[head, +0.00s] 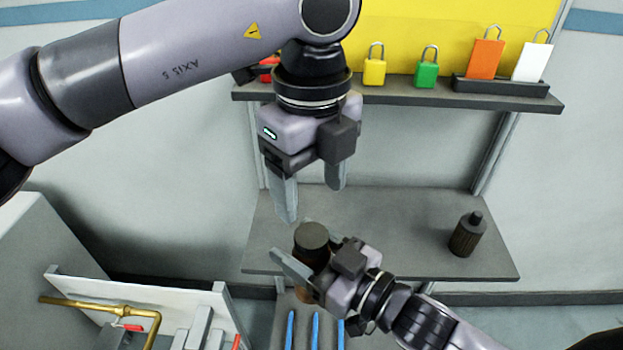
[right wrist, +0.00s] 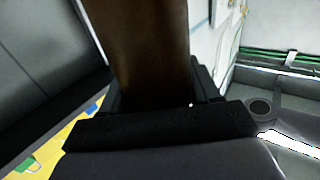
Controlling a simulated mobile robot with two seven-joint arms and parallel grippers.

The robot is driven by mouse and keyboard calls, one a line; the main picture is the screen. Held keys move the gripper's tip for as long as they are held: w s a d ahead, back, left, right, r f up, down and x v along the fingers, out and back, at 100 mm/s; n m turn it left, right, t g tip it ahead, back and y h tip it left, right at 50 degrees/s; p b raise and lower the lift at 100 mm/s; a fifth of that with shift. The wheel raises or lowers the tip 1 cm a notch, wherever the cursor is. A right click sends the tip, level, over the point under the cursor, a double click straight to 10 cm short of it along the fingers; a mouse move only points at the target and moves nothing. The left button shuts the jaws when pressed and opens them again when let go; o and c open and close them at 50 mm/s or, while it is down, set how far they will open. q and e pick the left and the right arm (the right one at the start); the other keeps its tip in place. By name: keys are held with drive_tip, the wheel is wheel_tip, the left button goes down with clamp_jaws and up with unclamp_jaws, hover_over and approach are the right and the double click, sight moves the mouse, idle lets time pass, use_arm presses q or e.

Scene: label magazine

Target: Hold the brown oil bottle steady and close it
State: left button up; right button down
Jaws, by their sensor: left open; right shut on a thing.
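A brown bottle (head: 307,262) with a wide dark round cap (head: 311,236) on top stands roughly upright in my right gripper (head: 303,258). The right gripper is shut around its body from the right, near the front edge of the lower shelf. In the right wrist view the brown bottle body (right wrist: 150,50) fills the space between the jaws. I cannot tell how tight the cap sits. My left gripper (head: 312,204) is open and empty, pointing down just above the cap, apart from it.
A second dark brown bottle (head: 467,238) with a black top stands on the lower shelf (head: 400,215) at right. Padlocks, such as a green one (head: 426,75), stand on the upper shelf (head: 410,92). A brass pipe (head: 100,306) is at lower left. Blue-handled tools (head: 315,330) lie below.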

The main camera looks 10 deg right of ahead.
sight(312, 235)
use_arm(q)
drive_tip(key=shift+f, duration=4)
